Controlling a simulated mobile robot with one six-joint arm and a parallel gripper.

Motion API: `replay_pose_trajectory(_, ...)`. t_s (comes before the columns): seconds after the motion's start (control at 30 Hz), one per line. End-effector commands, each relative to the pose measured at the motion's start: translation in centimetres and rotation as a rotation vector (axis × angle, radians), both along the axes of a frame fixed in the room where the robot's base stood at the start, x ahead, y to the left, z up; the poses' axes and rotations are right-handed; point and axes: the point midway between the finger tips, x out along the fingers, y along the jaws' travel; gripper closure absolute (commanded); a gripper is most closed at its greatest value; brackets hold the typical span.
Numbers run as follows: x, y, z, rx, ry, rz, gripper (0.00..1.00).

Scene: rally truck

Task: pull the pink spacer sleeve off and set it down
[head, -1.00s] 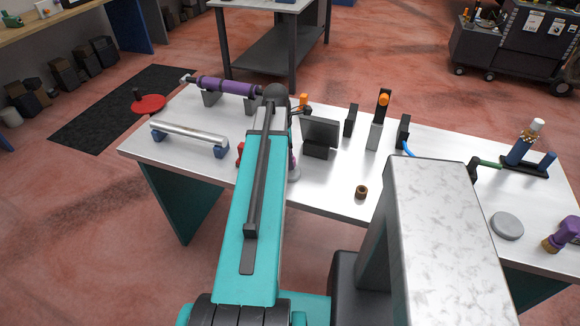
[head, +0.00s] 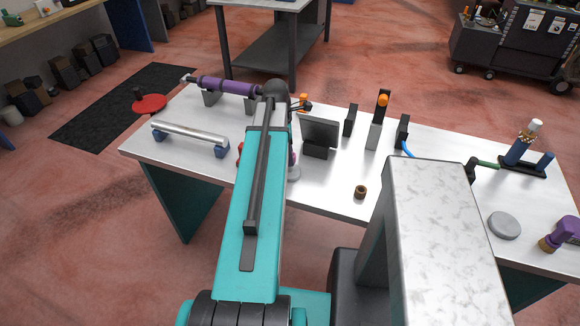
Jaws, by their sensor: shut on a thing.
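A small pinkish-purple piece (head: 292,159) shows at the right edge of my teal arm link. It stands above a round grey base (head: 294,174) on the workbench. It may be the pink spacer sleeve, but most of it is hidden, and I cannot tell whether it is around a post or apart from it. My gripper is hidden behind my own arm, so its fingers and its hold on anything do not show.
The metal workbench (head: 335,192) holds a purple damper (head: 228,86) at the back left, a silver tube (head: 188,133) on blue supports, a dark panel (head: 320,132), a brown bushing (head: 360,192) and a grey disc (head: 504,225). Bare tabletop lies around the bushing.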

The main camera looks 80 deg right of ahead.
Motion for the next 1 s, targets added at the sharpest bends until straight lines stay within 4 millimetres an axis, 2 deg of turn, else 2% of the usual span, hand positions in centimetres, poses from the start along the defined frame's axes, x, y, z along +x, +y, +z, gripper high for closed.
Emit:
replay_pose_trajectory(0.77,0.0,0.0,0.8,0.000,0.000,0.000,1.00)
replay_pose_trajectory(1.0,0.0,0.0,1.6,0.000,0.000,0.000,1.00)
